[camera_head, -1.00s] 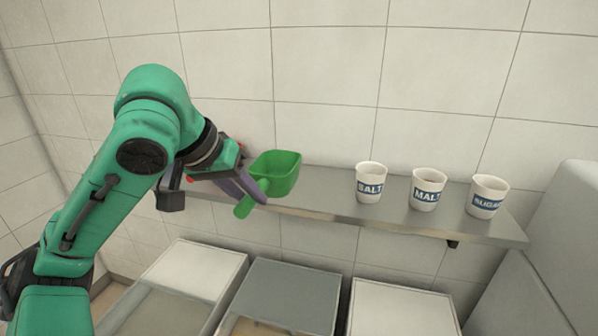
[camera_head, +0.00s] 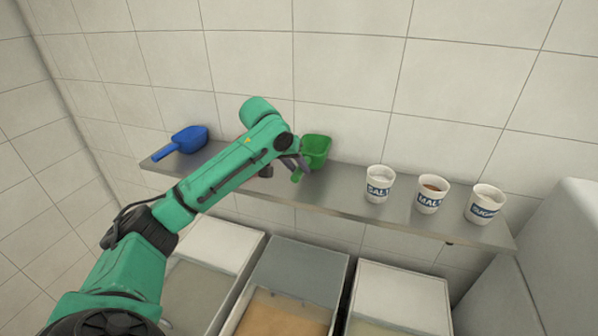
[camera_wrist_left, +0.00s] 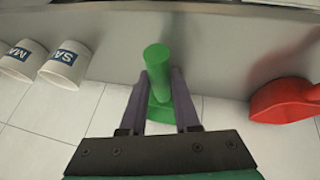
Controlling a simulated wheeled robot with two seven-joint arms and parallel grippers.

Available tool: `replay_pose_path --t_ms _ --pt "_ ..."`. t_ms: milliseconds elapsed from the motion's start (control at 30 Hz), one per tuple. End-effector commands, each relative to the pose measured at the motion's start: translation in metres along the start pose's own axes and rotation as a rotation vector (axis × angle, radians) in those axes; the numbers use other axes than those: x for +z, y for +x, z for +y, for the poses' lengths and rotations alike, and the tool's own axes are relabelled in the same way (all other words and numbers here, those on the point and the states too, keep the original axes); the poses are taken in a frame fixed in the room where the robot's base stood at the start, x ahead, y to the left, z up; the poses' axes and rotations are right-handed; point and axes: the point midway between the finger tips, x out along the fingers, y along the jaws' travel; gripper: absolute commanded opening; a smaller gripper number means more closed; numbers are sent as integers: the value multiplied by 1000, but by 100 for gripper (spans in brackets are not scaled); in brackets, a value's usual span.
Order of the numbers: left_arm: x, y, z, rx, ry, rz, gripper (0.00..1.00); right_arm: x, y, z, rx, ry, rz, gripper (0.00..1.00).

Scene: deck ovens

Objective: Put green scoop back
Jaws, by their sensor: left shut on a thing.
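The green scoop (camera_head: 317,148) is at the shelf, left of the cups, with its open bowl facing up. My left gripper (camera_head: 302,163) is shut on its handle, which also shows between the two fingers in the left wrist view (camera_wrist_left: 158,62). I cannot tell whether the scoop touches the shelf (camera_head: 345,200). A blue scoop (camera_head: 190,139) lies at the shelf's left end. A red scoop (camera_wrist_left: 285,100) shows in the left wrist view; my arm hides its place in the head view. My right gripper is not in view.
Salt (camera_head: 379,183), malt (camera_head: 431,193) and sugar (camera_head: 485,203) cups stand on the right half of the shelf. Bins stand below, the middle one (camera_head: 300,268) holding orange-brown contents. A tiled wall (camera_head: 350,70) is behind; a pale block (camera_head: 555,215) is at right.

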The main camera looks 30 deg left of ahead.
Motion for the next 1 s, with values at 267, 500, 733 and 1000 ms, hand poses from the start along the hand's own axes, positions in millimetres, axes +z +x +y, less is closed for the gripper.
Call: replay_pose_path --t_ms 267,500,733,1000 --pt "14 28 -8 1 -3 0 0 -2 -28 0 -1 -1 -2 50" --pt "17 36 -10 2 -1 2 38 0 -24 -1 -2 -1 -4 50" --pt "17 36 -10 2 -1 2 60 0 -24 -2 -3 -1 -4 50" --pt "17 24 -11 2 -1 5 60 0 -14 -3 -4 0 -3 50"
